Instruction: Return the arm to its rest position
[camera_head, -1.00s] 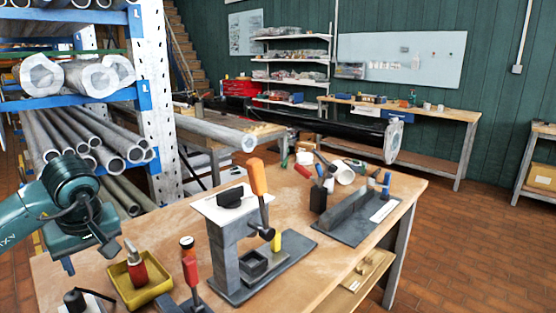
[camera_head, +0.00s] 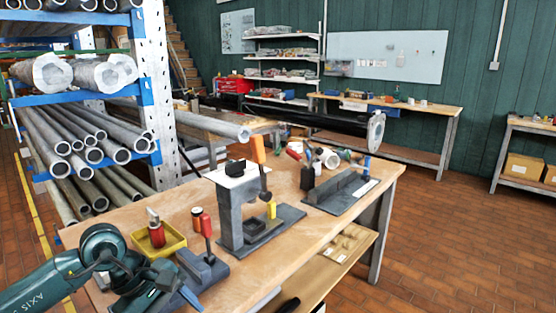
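My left arm (camera_head: 50,285) comes in from the lower left, teal and marked with white lettering. Its wrist (camera_head: 103,248) is beside the near left corner of the wooden workbench. My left gripper (camera_head: 165,288) is low at the bottom edge, close to the grey vise-like block (camera_head: 203,268) with a red handle. I cannot tell whether they touch. Its fingers are dark and partly hidden, so their opening does not show. Nothing is visibly held. My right gripper is not in view.
The workbench (camera_head: 300,237) carries a yellow tray (camera_head: 172,243) with a red bottle, an orange-handled press (camera_head: 230,210) and a grey fixture (camera_head: 340,190). A black mast (camera_head: 320,122) with a round flange (camera_head: 376,132) lies behind. A pipe rack (camera_head: 150,100) stands left. The floor is clear at right.

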